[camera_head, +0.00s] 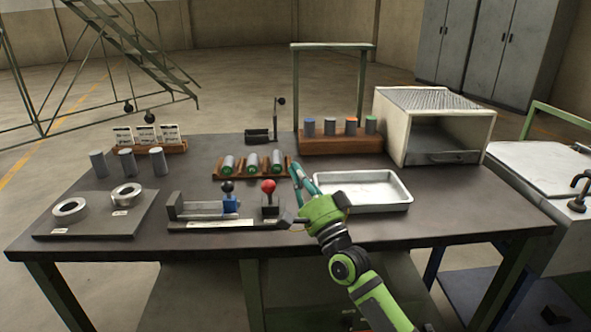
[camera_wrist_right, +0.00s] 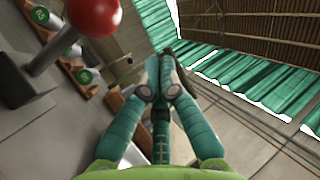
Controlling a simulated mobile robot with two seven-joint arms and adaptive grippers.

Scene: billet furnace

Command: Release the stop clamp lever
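A stop fixture (camera_head: 205,226) lies at the front middle of the bench, with a blue block (camera_head: 230,204) carrying a black-ball lever (camera_head: 227,187). At its right end a red-ball lever (camera_head: 268,187) stands upright on a dark block; the red ball also shows at the upper left of the right wrist view (camera_wrist_right: 93,12). Which lever is the stop clamp lever cannot be told. My right gripper (camera_head: 296,170) is just right of the red ball, apart from it. Its teal fingers come together at the tips in the wrist view (camera_wrist_right: 161,60), with nothing between them. My left gripper is out of view.
A metal tray (camera_head: 362,206) lies right of the gripper. A wooden rack (camera_head: 232,174) of several cylinders stands behind the fixture. A furnace box (camera_head: 432,125) is at back right. A dark plate with two rings (camera_head: 95,230) is at left.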

